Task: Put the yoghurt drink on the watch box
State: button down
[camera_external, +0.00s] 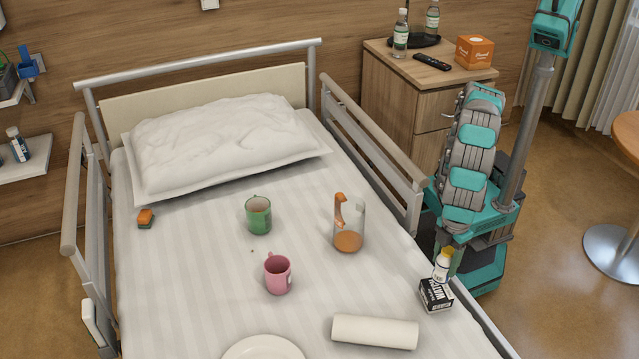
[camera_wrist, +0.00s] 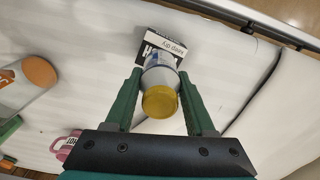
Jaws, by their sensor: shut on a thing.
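The yoghurt drink (camera_external: 441,269) is a small white bottle with a yellow cap. It is upright at the right edge of the bed, directly over the black and white watch box (camera_external: 437,297); I cannot tell for sure whether its base touches the box top. In the wrist view my gripper (camera_wrist: 161,83) has its two green fingers shut on the sides of the yoghurt drink (camera_wrist: 160,98), cap toward the camera. The watch box (camera_wrist: 162,45) shows just beyond the bottle, partly hidden by it.
A white roll (camera_external: 375,332) lies left of the box. The bed rail (camera_external: 375,140) stands behind, near my arm.

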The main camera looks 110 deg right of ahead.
aim_at(443, 271)
jog(key=shift+w+a+f, duration=0.1)
jog(key=shift+f, duration=1.65)
jog(key=shift+f, duration=0.15)
jog(key=shift+c, duration=1.2)
grip_release()
notch_tip(443, 271, up, 12)
jog(key=shift+f, duration=0.1)
jog(key=shift+r, duration=0.25)
